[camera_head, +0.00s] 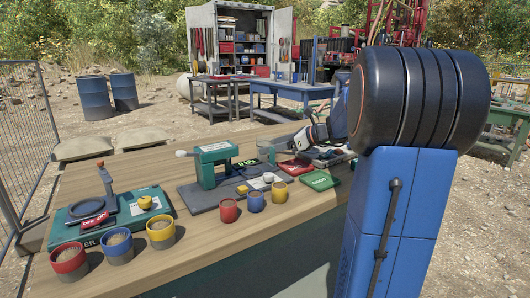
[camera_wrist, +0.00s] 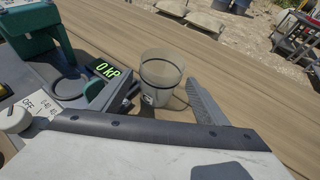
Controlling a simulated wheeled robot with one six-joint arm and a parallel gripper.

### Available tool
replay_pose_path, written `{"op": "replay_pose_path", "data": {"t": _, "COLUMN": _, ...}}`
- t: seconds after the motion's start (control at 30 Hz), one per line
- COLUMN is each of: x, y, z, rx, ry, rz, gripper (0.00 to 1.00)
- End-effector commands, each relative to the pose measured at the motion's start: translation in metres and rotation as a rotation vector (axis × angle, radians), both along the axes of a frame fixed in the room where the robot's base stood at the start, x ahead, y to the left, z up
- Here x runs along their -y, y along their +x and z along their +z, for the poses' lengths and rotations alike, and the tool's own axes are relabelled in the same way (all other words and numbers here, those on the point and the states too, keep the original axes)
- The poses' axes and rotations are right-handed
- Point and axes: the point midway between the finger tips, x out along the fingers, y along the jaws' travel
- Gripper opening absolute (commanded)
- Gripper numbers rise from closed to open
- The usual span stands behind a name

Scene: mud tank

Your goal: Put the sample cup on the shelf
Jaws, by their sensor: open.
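A clear cup (camera_wrist: 160,78), which looks like the sample cup, stands upright on the wooden bench in the wrist view. Its lower part carries a small pale label. My gripper (camera_wrist: 165,103) is open, with one finger on each side of the cup; I cannot tell whether either touches it. In the head view my gripper (camera_head: 290,142) is low over the bench's far side, and the cup is hard to make out. An open white cabinet with shelves (camera_head: 240,42) stands in the background, holding red, blue and dark boxes.
A green press device (camera_head: 215,165) with a green-digit display is close to the gripper. Red, blue and yellow cups (camera_head: 228,211) stand at the bench's front, with a green balance (camera_head: 110,215) at left. A blue table (camera_head: 292,92) stands behind. The bench beyond the clear cup is bare.

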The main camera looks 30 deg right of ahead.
Motion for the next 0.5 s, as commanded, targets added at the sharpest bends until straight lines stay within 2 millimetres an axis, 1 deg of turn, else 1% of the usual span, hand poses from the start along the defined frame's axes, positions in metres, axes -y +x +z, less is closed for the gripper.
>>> {"op": "replay_pose_path", "data": {"t": 0.03, "x": -0.004, "y": 0.006, "z": -0.003, "rx": -0.001, "ry": 0.001, "rz": 0.003, "gripper": 0.68}}
{"op": "replay_pose_path", "data": {"t": 0.1, "x": -0.007, "y": 0.012, "z": -0.006, "rx": -0.001, "ry": 0.001, "rz": 0.001, "gripper": 0.68}}
{"op": "replay_pose_path", "data": {"t": 0.37, "x": -0.013, "y": 0.021, "z": -0.010, "rx": 0.000, "ry": 0.001, "rz": 0.000, "gripper": 0.68}}
{"op": "replay_pose_path", "data": {"t": 0.5, "x": -0.020, "y": 0.031, "z": -0.014, "rx": -0.001, "ry": 0.002, "rz": 0.002, "gripper": 0.68}}
